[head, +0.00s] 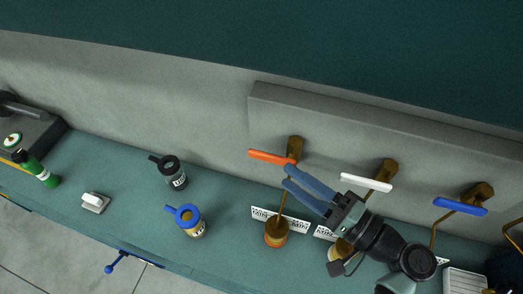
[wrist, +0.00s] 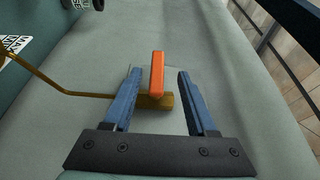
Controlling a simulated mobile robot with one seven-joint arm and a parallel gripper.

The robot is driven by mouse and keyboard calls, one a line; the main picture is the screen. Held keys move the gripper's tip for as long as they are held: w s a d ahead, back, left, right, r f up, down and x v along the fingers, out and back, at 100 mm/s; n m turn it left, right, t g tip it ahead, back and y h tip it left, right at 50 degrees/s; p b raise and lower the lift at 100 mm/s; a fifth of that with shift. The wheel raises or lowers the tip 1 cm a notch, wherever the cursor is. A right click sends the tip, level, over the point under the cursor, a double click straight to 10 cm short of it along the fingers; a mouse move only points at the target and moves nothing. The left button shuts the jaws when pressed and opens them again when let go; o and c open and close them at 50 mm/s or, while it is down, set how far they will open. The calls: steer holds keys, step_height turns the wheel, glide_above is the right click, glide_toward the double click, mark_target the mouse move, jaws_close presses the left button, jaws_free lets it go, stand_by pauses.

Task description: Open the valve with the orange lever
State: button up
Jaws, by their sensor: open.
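The orange lever (head: 270,157) sits on a brass valve (head: 295,148) on the grey wall panel, pointing left in the head view. In the wrist view the orange lever (wrist: 157,74) lies between the two blue fingers, with the brass valve body (wrist: 156,102) below it. My gripper (head: 288,178) is open. In the wrist view, gaps show between the lever and both fingers of my gripper (wrist: 157,85). In the head view the fingertips are close to the lever and valve; I cannot tell whether they touch.
A white-lever valve (head: 366,182) and a blue-lever valve (head: 460,206) are to the right on the panel. A brass pipe runs down to an orange-brown container (head: 277,233) on the green bench. Mugs (head: 187,220) and a green bottle (head: 42,172) stand further left.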

mark_target(264, 158)
steer(key=x, duration=0.7)
steer(key=shift+w+d+f, duration=0.1)
steer(key=shift+w+f, duration=0.1)
steer(key=shift+w, duration=0.2)
steer(key=shift+w+a+r, duration=0.1)
steer(key=shift+w+a, duration=0.1)
steer(key=shift+a, duration=0.3)
steer(key=shift+w+a, duration=0.15)
steer(key=shift+w, duration=0.2)
steer(key=shift+s, duration=0.15)
steer(key=c, duration=0.5)
jaws_close()
